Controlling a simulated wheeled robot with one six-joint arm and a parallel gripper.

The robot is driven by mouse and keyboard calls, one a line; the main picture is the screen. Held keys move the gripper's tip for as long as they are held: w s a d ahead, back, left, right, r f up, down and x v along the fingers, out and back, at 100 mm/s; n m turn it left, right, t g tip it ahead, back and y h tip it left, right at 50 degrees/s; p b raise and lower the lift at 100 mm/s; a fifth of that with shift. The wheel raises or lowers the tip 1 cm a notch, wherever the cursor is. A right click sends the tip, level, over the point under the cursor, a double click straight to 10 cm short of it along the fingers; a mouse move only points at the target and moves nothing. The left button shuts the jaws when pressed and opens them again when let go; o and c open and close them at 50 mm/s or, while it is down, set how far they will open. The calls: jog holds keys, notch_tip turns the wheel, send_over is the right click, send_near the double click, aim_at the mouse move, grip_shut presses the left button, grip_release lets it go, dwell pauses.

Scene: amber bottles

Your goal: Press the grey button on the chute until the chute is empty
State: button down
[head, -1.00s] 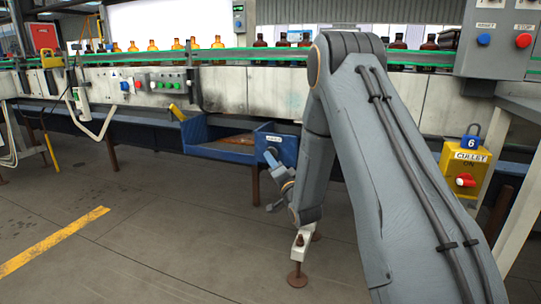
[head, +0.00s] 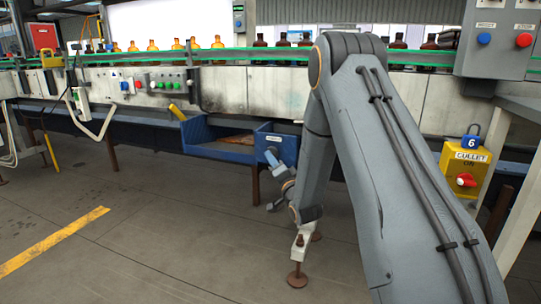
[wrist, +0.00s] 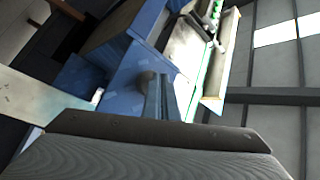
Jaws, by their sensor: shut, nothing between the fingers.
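The blue chute (head: 221,154) hangs under the conveyor left of my arm, with amber-brown material in its trough. A blue panel with a small white label forms its right end. In the wrist view the blue chute wall (wrist: 118,62) fills the middle. The round grey button (wrist: 146,80) is on this wall, partly behind my fingers. My gripper (wrist: 158,85) is shut and empty, its fingertips at or very near the button. I cannot tell whether they touch it or whether it is pressed in. In the head view my gripper (head: 274,158) is small beside the panel.
Amber bottles (head: 152,45) stand along the conveyor above. A yellow box (head: 465,168) labelled CULLET with a red switch is at the right. A grey control box (head: 506,40) is at the upper right. Steel legs stand near my arm.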

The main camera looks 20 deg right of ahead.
jog(key=shift+w+d, duration=0.35)
jog(key=shift+w, duration=0.1)
dwell(0.6)
jog(key=shift+s+a, duration=0.1)
jog(key=shift+s, duration=0.05)
jog(key=shift+s+a+p, duration=0.4)
jog(key=shift+s+a, duration=0.25)
jog(key=shift+s, duration=0.3)
jog(key=shift+a, duration=0.1)
jog(key=shift+s+a+p, duration=0.5)
jog(key=shift+s+a, duration=0.2)
jog(key=shift+s, duration=0.3)
jog(key=shift+s+a+p, duration=0.5)
jog(key=shift+s+a, duration=0.2)
jog(key=shift+s, duration=0.3)
